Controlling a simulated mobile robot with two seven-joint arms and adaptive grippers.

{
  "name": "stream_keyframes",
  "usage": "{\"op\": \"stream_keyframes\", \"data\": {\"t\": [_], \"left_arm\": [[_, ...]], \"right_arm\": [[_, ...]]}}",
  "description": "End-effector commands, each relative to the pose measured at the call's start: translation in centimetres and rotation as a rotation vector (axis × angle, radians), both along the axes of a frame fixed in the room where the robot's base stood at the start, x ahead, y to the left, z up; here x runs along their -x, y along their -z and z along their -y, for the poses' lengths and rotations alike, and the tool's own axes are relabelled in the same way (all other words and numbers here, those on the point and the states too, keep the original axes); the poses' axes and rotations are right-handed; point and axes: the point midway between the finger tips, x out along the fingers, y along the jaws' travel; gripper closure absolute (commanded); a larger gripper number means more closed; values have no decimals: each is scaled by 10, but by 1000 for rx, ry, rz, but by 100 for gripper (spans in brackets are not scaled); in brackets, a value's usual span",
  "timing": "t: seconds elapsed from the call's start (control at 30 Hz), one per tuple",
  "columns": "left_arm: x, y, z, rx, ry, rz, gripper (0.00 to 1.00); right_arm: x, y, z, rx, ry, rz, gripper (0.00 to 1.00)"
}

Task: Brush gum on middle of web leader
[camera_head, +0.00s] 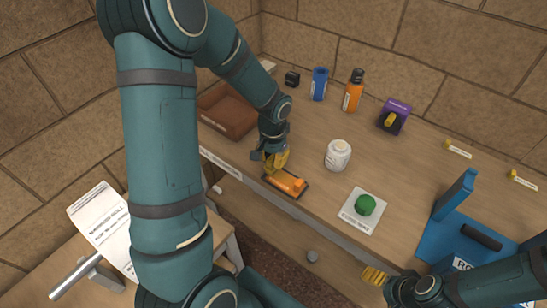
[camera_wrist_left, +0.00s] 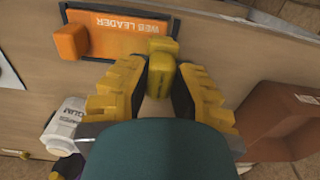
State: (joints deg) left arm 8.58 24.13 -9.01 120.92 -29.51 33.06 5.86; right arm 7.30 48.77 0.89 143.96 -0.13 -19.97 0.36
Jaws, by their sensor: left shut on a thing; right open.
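The orange web leader (camera_head: 287,183) lies on a dark tray at the front edge of the bench. Its lettered face shows in the left wrist view (camera_wrist_left: 120,25). My left gripper (camera_head: 275,159) is just behind its left end. In the left wrist view, my left gripper (camera_wrist_left: 157,85) is shut on a yellow block-like piece (camera_wrist_left: 160,75), perhaps the brush; no bristles show. Its far end overlaps the leader's edge in view; I cannot tell whether they touch. The white gum jar (camera_head: 338,155) stands to the right of the leader. My right gripper (camera_head: 373,275) is open and empty at the lower right.
A green round thing (camera_head: 365,205) sits on a white card. A brown tray (camera_head: 227,112) is behind my left wrist. Blue and orange bottles (camera_head: 352,90) and a purple box (camera_head: 394,115) stand at the back. A blue fixture (camera_head: 460,235) occupies the right.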

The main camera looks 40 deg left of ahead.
Motion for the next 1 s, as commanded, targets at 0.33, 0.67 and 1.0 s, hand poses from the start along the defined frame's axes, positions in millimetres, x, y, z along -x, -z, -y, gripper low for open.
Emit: {"op": "stream_keyframes", "data": {"t": [0.33, 0.67, 1.0], "left_arm": [[-1, -36, 0, -1, 1, 4, 100], [-1, -57, 0, 0, 1, 2, 100], [-1, -59, 0, 0, 1, 3, 100]], "right_arm": [[0, -27, 0, 0, 0, 0, 20], [0, -42, 0, 0, 0, 0, 20], [0, -43, 0, 0, 0, 0, 20]]}}
